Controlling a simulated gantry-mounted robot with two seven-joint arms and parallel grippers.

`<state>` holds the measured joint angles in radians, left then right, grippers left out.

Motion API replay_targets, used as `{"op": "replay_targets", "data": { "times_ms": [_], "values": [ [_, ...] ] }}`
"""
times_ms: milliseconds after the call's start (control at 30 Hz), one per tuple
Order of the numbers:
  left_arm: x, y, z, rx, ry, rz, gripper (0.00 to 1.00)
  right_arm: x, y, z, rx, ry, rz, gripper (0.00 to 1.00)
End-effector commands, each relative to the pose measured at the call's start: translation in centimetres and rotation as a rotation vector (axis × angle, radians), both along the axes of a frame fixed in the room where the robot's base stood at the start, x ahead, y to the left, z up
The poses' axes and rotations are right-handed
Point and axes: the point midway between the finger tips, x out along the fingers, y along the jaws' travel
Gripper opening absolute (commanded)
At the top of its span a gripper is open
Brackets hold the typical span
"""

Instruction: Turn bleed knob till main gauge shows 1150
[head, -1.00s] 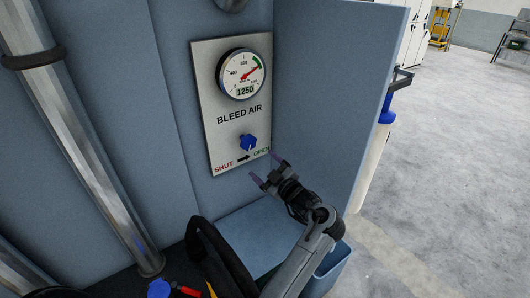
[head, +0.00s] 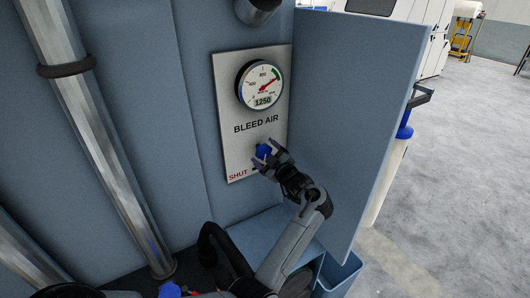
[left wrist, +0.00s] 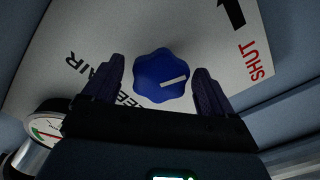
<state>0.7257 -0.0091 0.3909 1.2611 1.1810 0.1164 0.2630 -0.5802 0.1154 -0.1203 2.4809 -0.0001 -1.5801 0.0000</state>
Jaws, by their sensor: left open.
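The blue lobed bleed knob (head: 263,152) sits on the white BLEED AIR panel (head: 228,110), below the lettering. In the left wrist view the knob (left wrist: 162,76) shows a white pointer line and lies between the fingers. My left gripper (head: 268,154) is open around the knob, with a gap on each side in the left wrist view (left wrist: 158,84). The main gauge (head: 261,82) is round, with a red needle and a digital readout of 1250. The SHUT label (head: 238,175) shows; the OPEN label is hidden behind my gripper. My right gripper is not in view.
A blue-grey side wall (head: 355,120) stands close to the right of the panel. A metal pipe (head: 95,130) runs down at the left. A blue bin (head: 338,274) stands below at the right. Open floor (head: 460,170) lies beyond the wall.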

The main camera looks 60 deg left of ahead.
Motion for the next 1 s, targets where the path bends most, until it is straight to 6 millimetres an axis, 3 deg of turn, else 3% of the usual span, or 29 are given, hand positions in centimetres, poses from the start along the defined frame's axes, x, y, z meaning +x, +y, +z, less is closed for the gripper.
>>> {"op": "replay_targets", "data": {
  "times_ms": [367, 733, 1000],
  "values": [
    [-0.02, 0.5, 0.0, 0.0, 0.0, 0.0, 0.86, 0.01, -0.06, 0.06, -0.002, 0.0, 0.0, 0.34],
    [-0.01, 0.46, -0.02, 0.0, 0.0, 0.0, 0.32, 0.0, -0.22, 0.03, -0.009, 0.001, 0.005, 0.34],
    [-0.01, 0.45, 0.07, 0.001, 0.028, 0.0, 0.32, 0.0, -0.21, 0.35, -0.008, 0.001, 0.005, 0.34]
  ]
}}
